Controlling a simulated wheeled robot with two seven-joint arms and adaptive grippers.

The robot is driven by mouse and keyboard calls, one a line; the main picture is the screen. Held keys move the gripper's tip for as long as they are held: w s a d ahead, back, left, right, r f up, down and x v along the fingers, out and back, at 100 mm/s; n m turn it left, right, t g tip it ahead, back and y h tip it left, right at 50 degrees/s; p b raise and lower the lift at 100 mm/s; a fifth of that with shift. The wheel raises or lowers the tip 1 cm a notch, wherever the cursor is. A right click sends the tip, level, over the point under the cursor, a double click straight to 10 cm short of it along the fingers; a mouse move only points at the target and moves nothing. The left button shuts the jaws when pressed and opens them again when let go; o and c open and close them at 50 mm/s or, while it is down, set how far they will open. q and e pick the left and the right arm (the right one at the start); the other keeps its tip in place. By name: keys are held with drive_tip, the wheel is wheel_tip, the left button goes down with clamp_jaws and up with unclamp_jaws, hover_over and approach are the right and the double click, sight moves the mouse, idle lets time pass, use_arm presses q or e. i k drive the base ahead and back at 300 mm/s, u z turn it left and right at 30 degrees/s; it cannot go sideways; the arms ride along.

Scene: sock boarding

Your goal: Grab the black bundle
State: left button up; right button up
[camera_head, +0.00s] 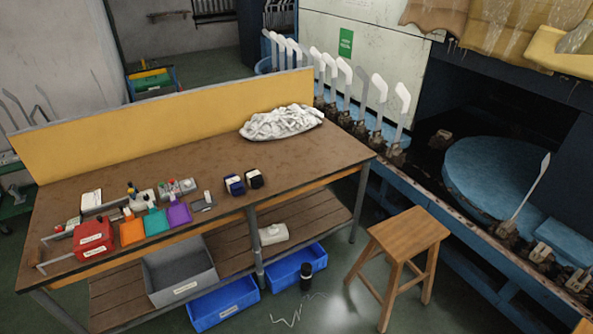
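The black bundle (254,179) is a small dark block with a pale band or label. It lies on the brown tabletop (330,155) near the front edge, right of the middle. A similar dark blue bundle (234,184) lies just left of it, very close; I cannot tell whether they touch. Neither of my grippers shows in the head view.
Red (93,239), orange (132,230), teal (156,221) and purple (179,213) bins line the table's front left. A white heap (281,122) lies at the back right. A wooden stool (409,232) stands right of the table.

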sight(254, 178)
drive_tip(key=z, duration=0.15)
drive_tip(key=i, duration=1.55)
drive_tip(key=u, duration=0.75)
